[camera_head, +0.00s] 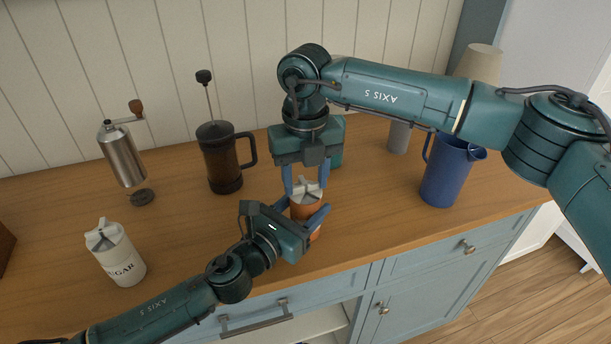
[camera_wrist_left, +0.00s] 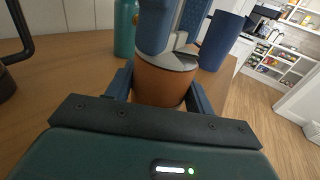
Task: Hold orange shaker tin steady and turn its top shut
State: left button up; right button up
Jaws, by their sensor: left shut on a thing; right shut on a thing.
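The orange shaker tin (camera_head: 304,211) stands upright near the front edge of the counter, with a pale grey, angular top (camera_head: 307,187). My left gripper (camera_head: 308,207) comes from the front left and is shut around the tin's orange body. In the left wrist view the tin (camera_wrist_left: 160,84) sits between its two fingers. My right gripper (camera_head: 305,190) points down from above and is shut on the top, its blue fingers on either side. In the left wrist view those fingers hide much of the top (camera_wrist_left: 180,60). I cannot tell whether the top is fully closed.
A French press (camera_head: 222,160) stands behind left, and a steel grinder (camera_head: 122,155) farther left. A blue pitcher (camera_head: 447,172) and a grey cylinder (camera_head: 399,136) stand to the right. A teal bottle (camera_wrist_left: 125,28) is close behind.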

aim_at(306, 185)
jog(key=o, duration=1)
notch_tip(306, 185, up, 12)
dwell(0.4)
pick_arm(q)
jog(key=o, duration=1.1)
jog(key=shift+o, duration=0.2)
